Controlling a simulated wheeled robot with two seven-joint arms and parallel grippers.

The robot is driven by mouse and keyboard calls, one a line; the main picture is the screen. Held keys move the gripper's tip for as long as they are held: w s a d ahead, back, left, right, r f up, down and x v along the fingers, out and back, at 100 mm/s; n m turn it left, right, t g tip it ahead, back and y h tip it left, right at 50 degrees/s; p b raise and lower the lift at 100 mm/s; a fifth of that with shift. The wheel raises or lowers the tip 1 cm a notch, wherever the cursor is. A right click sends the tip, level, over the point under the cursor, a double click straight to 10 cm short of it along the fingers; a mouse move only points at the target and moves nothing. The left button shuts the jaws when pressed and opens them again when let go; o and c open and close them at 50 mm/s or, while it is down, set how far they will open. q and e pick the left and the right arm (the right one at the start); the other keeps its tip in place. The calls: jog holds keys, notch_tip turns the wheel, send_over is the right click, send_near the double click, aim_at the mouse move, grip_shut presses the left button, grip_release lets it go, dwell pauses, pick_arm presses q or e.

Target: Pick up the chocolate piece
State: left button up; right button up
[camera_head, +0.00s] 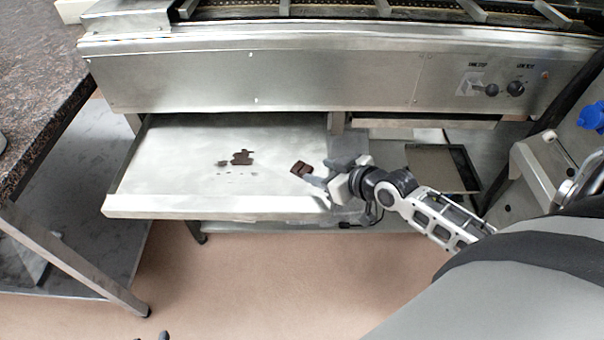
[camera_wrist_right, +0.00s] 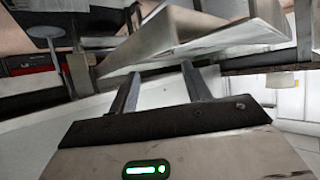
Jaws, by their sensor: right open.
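The chocolate piece (camera_head: 301,168) is a small dark brown block on the steel shelf (camera_head: 190,150), towards its right side. My right gripper (camera_head: 317,187) reaches in from the right, with its fingertips close to the piece on its lower right. I cannot tell whether they touch. The wrist view shows the right gripper's fingers (camera_wrist_right: 160,70) apart with nothing between them; the chocolate piece does not show there. Small dark tips at the bottom edge of the head view may be my left gripper (camera_head: 152,337), mostly cut off.
A dark brown smear (camera_head: 242,157) with small specks lies left of the piece on the shelf. The steel machine front (camera_head: 330,75) with knobs rises behind and above the shelf. A granite counter (camera_head: 40,70) stands at the left. A shallow tray (camera_head: 440,168) lies at the right.

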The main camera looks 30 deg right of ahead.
aim_at(303, 168)
jog(key=b+x, duration=0.4)
jog(key=shift+w+a+f, duration=0.1)
jog(key=shift+w+f, duration=0.05)
jog(key=shift+f, duration=0.25)
jog(key=shift+w, duration=0.2)
pick_arm(q)
jog(key=shift+d+f, duration=0.2)
jog(key=shift+f, duration=0.3)
jog(key=shift+d+f, duration=0.15)
jog(key=shift+f, duration=0.35)
pick_arm(e)
jog(key=c, duration=0.7)
jog(key=shift+c, duration=0.2)
